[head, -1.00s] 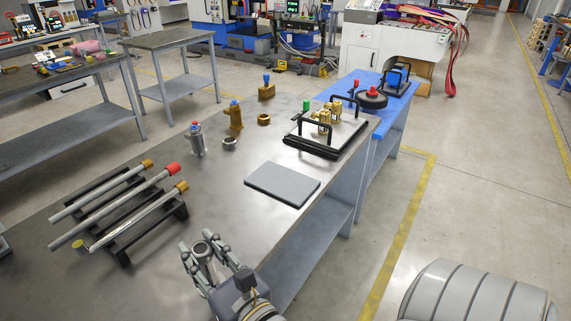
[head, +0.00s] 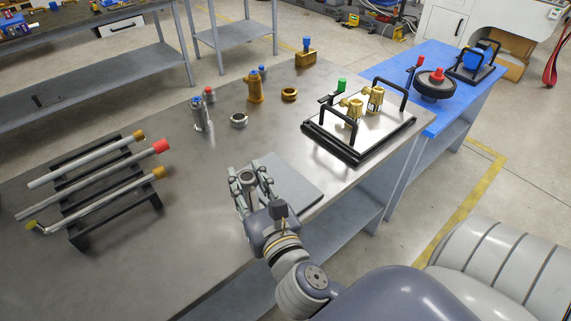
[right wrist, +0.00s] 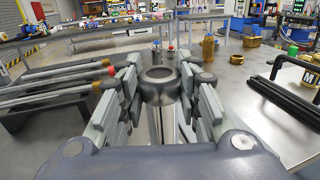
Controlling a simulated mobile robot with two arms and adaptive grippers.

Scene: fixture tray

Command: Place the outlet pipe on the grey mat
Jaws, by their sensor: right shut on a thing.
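My right gripper (head: 252,182) is shut on the outlet pipe (head: 247,177), a grey metal tube with a thick collar at its top. In the right wrist view the open collar (right wrist: 160,86) and the bright tube below it (right wrist: 160,123) stand roughly upright between the fingers. The grey mat (head: 296,187) lies flat on the table. In the head view the gripper and pipe overlap its left part. I cannot tell how high the pipe's lower end is, as the gripper hides it. My left gripper is not in view.
A black rack (head: 88,235) with three capped tubes stands at the left. A plate with black handles and brass fittings (head: 352,148) is just beyond the mat. A metal ring (head: 239,120), a grey valve body (head: 201,114) and a brass one (head: 255,87) stand behind.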

